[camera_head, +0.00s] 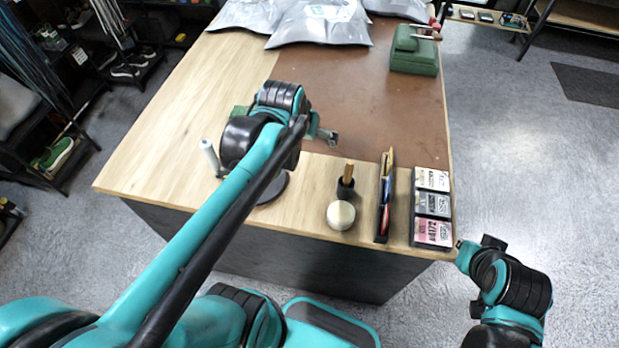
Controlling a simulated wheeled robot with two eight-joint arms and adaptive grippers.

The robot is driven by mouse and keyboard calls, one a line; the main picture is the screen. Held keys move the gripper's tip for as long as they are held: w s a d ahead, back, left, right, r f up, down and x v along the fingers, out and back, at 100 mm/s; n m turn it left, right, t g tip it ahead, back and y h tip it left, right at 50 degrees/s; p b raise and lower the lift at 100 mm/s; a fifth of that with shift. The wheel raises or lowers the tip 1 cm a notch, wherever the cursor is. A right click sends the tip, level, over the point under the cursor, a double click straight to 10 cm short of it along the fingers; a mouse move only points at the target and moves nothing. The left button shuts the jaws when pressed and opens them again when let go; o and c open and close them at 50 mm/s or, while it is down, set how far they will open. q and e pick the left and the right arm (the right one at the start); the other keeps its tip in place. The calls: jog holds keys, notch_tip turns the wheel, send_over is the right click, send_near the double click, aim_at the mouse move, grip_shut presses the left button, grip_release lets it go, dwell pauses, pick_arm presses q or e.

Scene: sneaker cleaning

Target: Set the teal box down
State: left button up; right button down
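My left arm reaches over the table, and its black and teal wrist covers most of my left gripper (326,134). Only a small grey metal part shows at the right of the wrist. A bit of a green thing (239,112) shows at the left of the wrist; the rest is hidden, so I cannot tell if it is the teal box or if it is held. A dark green box (414,62) stands at the table's back right, with a red-handled item on it. My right arm is at the lower right, off the table; its gripper does not show.
The wooden table (150,150) bears a brown mat (390,120). Silvery bags (320,28) lie at the back. A white roller-like cylinder (210,157) is beside my arm.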

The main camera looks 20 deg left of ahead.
pick_arm(q)
jog(key=s+d+f, duration=0.1)
jog(key=s+d, duration=0.2)
jog(key=s, duration=0.2)
jog(key=s+d+f+m+t, duration=0.1)
jog(key=s+d+f, duration=0.1)
jog(key=s, duration=0.3)
jog(key=shift+s+d+h, duration=0.3)
jog(key=shift+d+h, duration=0.1)
jog(key=shift+f, duration=0.15)
notch_tip(320, 180, down, 4)
jog(key=b, duration=0.4)
jog(key=shift+f, duration=0.1)
